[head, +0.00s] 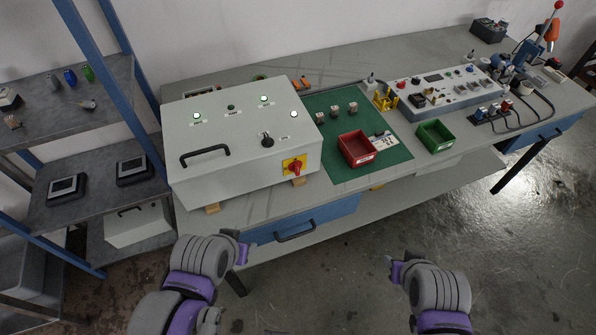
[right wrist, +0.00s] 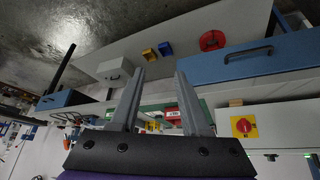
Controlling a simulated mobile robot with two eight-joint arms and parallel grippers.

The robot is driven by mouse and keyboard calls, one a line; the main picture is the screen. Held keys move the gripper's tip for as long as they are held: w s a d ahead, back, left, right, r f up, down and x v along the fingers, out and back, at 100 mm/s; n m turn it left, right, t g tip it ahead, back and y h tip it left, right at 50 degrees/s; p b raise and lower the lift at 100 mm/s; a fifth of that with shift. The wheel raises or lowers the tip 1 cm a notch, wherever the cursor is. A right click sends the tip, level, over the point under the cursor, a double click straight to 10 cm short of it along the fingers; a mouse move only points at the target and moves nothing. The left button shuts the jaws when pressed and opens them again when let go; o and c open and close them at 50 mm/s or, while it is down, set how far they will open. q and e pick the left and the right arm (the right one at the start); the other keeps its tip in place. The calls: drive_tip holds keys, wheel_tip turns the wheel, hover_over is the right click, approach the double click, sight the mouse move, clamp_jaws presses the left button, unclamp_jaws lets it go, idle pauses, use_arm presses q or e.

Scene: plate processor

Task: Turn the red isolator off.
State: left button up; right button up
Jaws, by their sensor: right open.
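The red isolator (head: 294,167) is a red rotary knob on a yellow square plate. It sits on the front face of the grey control box (head: 215,175), low and near its right end. It also shows in the right wrist view (right wrist: 243,127), right of my fingers; its exact knob angle is too small to read. My right gripper (right wrist: 160,74) is open and empty, its two grey fingers apart and clear of the isolator. In the head view my right arm is low at the right. My left arm's end (head: 242,250) is low, in front of the bench; its fingers cannot be made out.
The box also carries a black handle (head: 205,155), a black knob (head: 267,141) and lit green indicators. A red bin (head: 357,149) and a green bin (head: 435,136) stand to the right. A blue drawer (head: 305,221) is below the bench top. Floor space in front is clear.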

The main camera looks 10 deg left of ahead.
drive_tip(key=w+a+f+t+b, duration=0.1)
drive_tip(key=w+f+t+b, duration=0.15)
drive_tip(key=w, duration=0.45)
drive_tip(key=n+t+y+b, duration=0.5)
drive_tip(key=n+t+y, duration=0.15)
drive_tip(key=y, duration=0.25)
approach(298, 170)
drive_tip(key=shift+m+t, duration=0.25)
drive_tip(key=shift+t, duration=0.05)
drive_tip(key=p+x, duration=0.1)
drive_tip(key=x, duration=0.7)
drive_tip(key=shift+w+f+p, duration=0.1)
drive_tip(key=shift+f+p, duration=0.15)
drive_tip(key=shift+p, duration=0.15)
use_arm(q)
wheel_tip(298, 170, down, 7)
drive_tip(key=s, duration=0.1)
drive_tip(key=shift+s, duration=0.25)
use_arm(e)
clamp_jaws()
